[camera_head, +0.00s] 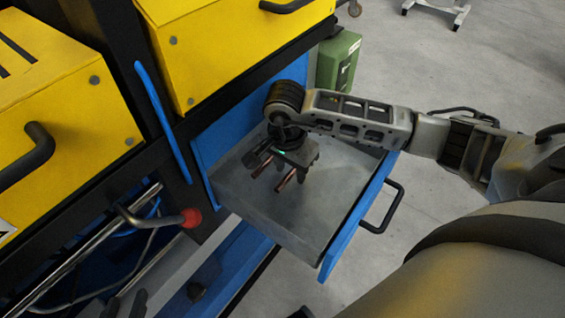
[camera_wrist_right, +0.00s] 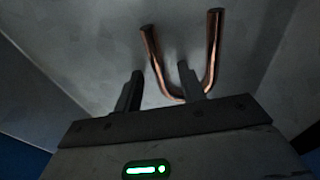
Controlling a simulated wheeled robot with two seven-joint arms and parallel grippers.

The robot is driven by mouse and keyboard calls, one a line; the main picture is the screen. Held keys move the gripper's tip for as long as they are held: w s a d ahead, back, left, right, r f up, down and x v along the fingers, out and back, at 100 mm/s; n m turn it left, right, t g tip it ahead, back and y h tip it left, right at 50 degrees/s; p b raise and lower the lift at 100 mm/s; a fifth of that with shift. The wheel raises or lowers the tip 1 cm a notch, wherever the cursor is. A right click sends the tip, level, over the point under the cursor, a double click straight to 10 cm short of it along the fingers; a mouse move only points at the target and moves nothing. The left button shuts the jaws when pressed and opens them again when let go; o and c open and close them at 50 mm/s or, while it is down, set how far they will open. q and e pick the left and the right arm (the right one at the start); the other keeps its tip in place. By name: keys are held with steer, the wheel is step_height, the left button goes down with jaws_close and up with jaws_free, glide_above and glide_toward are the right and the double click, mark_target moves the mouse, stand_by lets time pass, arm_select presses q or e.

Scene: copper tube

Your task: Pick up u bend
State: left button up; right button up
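The copper u bend (camera_wrist_right: 211,50) lies in the open drawer, its two legs pointing away from my gripper in the right wrist view. In the head view its legs (camera_head: 287,180) show below the gripper, and the rest is hidden. My right gripper (camera_wrist_right: 159,76) is open around the left leg: one finger is outside the U, the other inside it. Gaps show on both sides of that leg. It also shows in the head view (camera_head: 282,171), over the drawer. My left gripper (camera_head: 125,303) appears at the bottom edge, partly cut off, its two dark fingertips apart, away from the u bend.
The grey drawer (camera_head: 308,222) has a blue front panel (camera_head: 352,225) with a black handle (camera_head: 388,212). Yellow bins (camera_head: 225,45) stand above and to the left. A green box (camera_head: 338,62) stands behind the drawer. A red knob (camera_head: 190,218) sits left of it.

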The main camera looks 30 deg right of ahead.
steer(key=shift+f, duration=0.1)
jaws_close()
